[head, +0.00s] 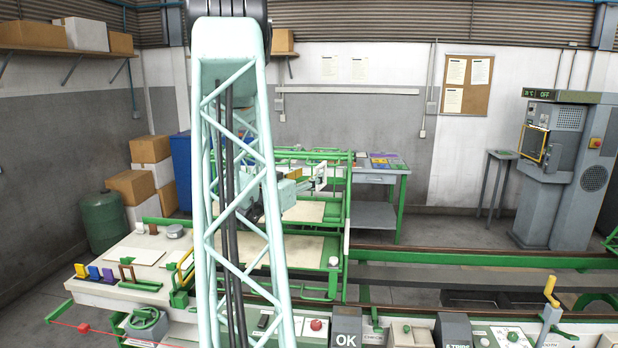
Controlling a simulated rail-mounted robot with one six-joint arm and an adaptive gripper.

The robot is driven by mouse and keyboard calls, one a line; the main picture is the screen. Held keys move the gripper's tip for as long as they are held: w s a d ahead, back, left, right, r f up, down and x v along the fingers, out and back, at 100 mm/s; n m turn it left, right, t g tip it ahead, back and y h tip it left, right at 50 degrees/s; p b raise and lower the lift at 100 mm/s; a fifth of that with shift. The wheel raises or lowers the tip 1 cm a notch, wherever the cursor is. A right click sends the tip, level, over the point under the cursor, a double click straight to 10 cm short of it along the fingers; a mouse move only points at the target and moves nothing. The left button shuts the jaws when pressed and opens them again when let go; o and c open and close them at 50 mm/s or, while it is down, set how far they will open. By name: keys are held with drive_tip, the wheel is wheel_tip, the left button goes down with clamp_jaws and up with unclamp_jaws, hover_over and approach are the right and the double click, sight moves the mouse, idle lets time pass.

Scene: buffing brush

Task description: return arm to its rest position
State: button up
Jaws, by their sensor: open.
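My pale green lattice arm crosses the head view from top to bottom, left of the middle. Its far end bends down behind the lattice, over the green-framed machine bed (346,225). My gripper (257,212) shows only as a small dark shape behind the lattice, above the pale boards of the bed. It is open, and I see nothing held in it. Its fingertips are mostly hidden by my arm, so its exact height over the bed is unclear.
A control panel with an OK block (347,328) runs along the front. Coloured tabs (94,272) stand on the left bench. A green drum (103,220) and boxes (132,187) stand at left, a work table (372,177) behind, a grey cabinet (562,170) at right. Open floor lies between them.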

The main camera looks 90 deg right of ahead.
drive_tip(key=shift+a, duration=0.25)
idle(0.3)
drive_tip(key=shift+w+a+b, duration=0.15)
drive_tip(key=shift+a+b, duration=0.7)
drive_tip(key=shift+a, duration=0.55)
drive_tip(key=shift+w+a+b, duration=0.1)
drive_tip(key=shift+a+b, duration=0.7)
drive_tip(key=shift+a, duration=0.6)
